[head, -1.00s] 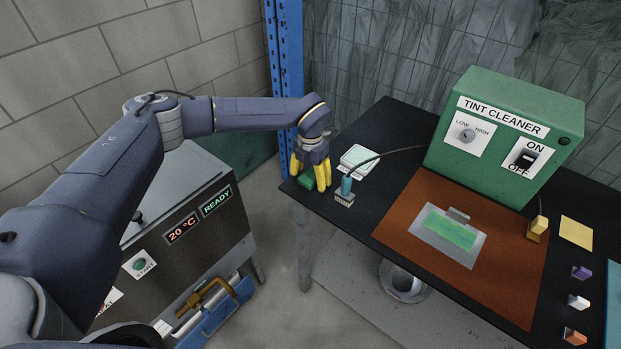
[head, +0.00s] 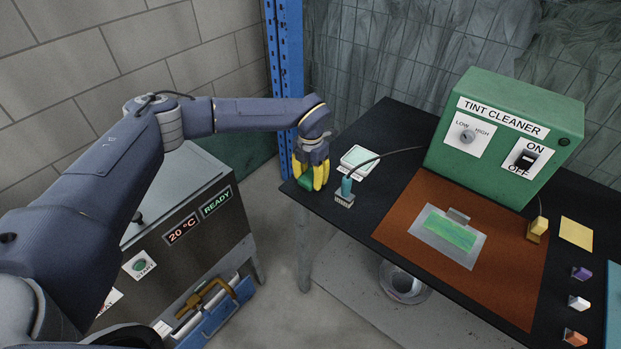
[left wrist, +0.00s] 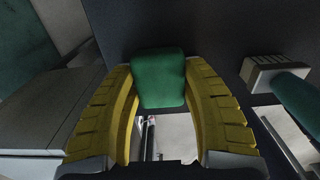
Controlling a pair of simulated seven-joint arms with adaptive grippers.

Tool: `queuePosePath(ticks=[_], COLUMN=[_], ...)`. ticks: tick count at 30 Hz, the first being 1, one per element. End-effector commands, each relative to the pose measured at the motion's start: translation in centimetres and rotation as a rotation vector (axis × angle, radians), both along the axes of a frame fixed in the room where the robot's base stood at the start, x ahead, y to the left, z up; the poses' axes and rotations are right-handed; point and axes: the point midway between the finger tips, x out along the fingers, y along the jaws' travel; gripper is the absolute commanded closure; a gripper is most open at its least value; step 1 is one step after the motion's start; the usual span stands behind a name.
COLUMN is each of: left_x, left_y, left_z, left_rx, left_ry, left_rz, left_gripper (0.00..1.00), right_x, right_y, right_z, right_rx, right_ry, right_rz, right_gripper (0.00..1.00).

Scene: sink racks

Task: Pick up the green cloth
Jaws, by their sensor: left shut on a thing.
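The green cloth (left wrist: 158,80) is a small folded pad near the left corner of the black table. In the left wrist view it sits between the two yellow fingers of my left gripper (left wrist: 160,100). In the head view the left gripper (head: 311,183) points down at the table corner, and a little of the green cloth (head: 304,190) shows among its fingers. The gripper is shut on the cloth. I cannot tell whether the cloth still touches the table. My right gripper is not in view.
The green tint cleaner box (head: 510,135) and brown mat (head: 400,225) are further right. A metal cabinet (head: 200,235) stands left of the table, across a gap.

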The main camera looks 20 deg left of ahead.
Motion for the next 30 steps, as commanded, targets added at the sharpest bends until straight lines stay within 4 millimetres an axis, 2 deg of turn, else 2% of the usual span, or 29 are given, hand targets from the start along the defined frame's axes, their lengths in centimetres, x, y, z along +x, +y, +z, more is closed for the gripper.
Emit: queuePosePath(ticks=[5, 11, 24, 30], left_x=[0.0, 0.1, 0.1, 0.0], left_y=[0.0, 0.0, 0.0, 0.0], left_z=[0.7, 2.9, 12.8, 16.5], left_rx=[0.0, 0.0, 0.0, 0.0], left_ry=[0.0, -0.003, -0.002, -0.002], left_rz=[-0.001, -0.001, 0.0, -0.001], left_gripper=[0.78, 0.78, 0.78, 0.78], right_x=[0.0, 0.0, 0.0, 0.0], right_y=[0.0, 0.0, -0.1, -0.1], right_z=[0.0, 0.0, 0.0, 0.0], right_rx=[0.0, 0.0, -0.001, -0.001], right_ry=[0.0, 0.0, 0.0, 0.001], right_rz=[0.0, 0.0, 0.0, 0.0], right_gripper=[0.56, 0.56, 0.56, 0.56])
